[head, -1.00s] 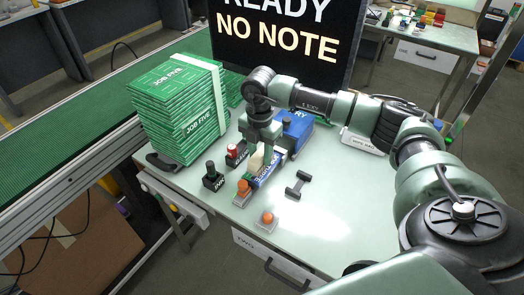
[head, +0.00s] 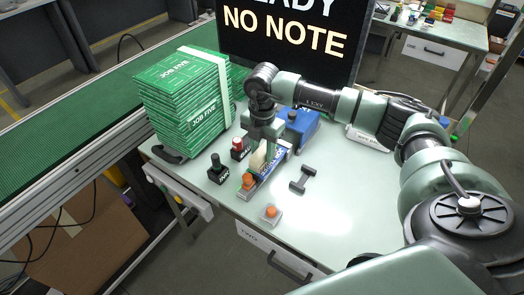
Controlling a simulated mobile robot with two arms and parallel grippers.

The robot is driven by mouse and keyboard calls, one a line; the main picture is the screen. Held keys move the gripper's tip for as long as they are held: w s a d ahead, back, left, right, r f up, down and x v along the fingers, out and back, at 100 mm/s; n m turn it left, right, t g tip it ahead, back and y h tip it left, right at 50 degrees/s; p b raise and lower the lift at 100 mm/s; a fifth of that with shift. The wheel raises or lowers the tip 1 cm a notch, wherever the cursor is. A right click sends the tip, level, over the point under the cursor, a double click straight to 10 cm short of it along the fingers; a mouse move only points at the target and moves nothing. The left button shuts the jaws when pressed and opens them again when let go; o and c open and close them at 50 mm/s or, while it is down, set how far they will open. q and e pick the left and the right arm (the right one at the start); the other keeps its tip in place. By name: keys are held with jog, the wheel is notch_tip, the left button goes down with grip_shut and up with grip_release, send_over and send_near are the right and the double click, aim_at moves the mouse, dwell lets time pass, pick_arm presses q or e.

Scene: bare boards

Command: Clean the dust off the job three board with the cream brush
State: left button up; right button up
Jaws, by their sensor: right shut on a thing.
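My right gripper (head: 260,146) points down over the middle of the table, shut on the cream brush (head: 257,160). The brush shows as a cream piece below the fingers, at a blue-labelled holder (head: 270,165). I cannot tell whether it is clear of the holder. A tall strapped stack of green boards (head: 185,115) stands at the left of the table, marked JOB FIVE. No board marked job three can be read, and I see no dust. My left gripper is not in view.
A dark bottle (head: 216,172), a red-topped bottle (head: 238,150), an orange-topped item (head: 248,181), an orange knob (head: 271,212) and a grey handle-like piece (head: 303,180) surround the holder. A blue box (head: 300,128) and sign (head: 290,40) stand behind. The table's front right is clear.

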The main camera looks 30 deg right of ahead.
jog(key=shift+w+d+b, duration=0.15)
jog(key=shift+w+d, duration=0.1)
jog(key=shift+d, duration=0.4)
jog(key=shift+w+d+b, duration=0.15)
jog(key=shift+w+d, duration=0.1)
jog(key=shift+d, duration=0.4)
jog(key=shift+a, duration=0.15)
jog(key=shift+s+a+p, duration=0.25)
jog(key=shift+s+a, duration=0.05)
jog(key=shift+a, duration=0.35)
jog(key=shift+s+a+p, duration=0.2)
jog(key=shift+s+a, duration=0.05)
jog(key=shift+a, duration=0.4)
notch_tip(320, 180, up, 7)
jog(key=p, duration=0.5)
